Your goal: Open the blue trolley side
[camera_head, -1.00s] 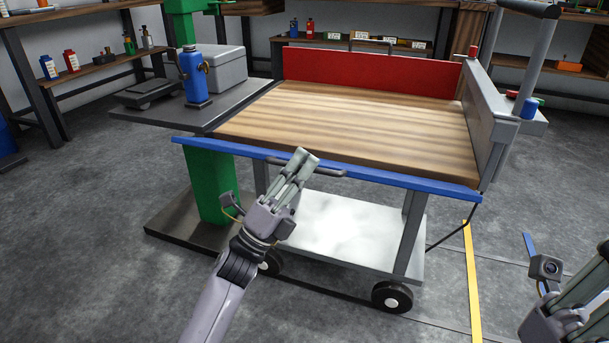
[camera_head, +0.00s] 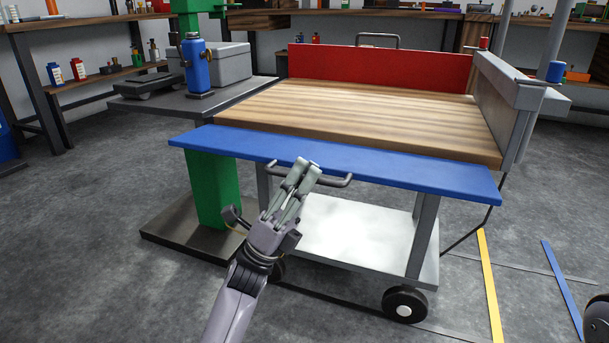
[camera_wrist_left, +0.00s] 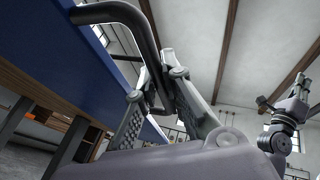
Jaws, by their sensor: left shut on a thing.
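The blue trolley side (camera_head: 400,172) is a long panel along the near edge of the trolley's wooden top (camera_head: 350,112). It leans outward, with its broad face showing in the head view. Its dark bar handle (camera_head: 335,182) is on the near edge. In the left wrist view, the handle (camera_wrist_left: 137,22) passes between the fingers (camera_wrist_left: 155,95), beside the blue panel (camera_wrist_left: 75,70). My right gripper (camera_wrist_left: 300,88) shows at the right of that view, away from the panel; its jaw state is unclear.
A red side (camera_head: 380,68) stands upright at the back and a grey side (camera_head: 490,95) at the right. Floor in front is clear beyond the wheels.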

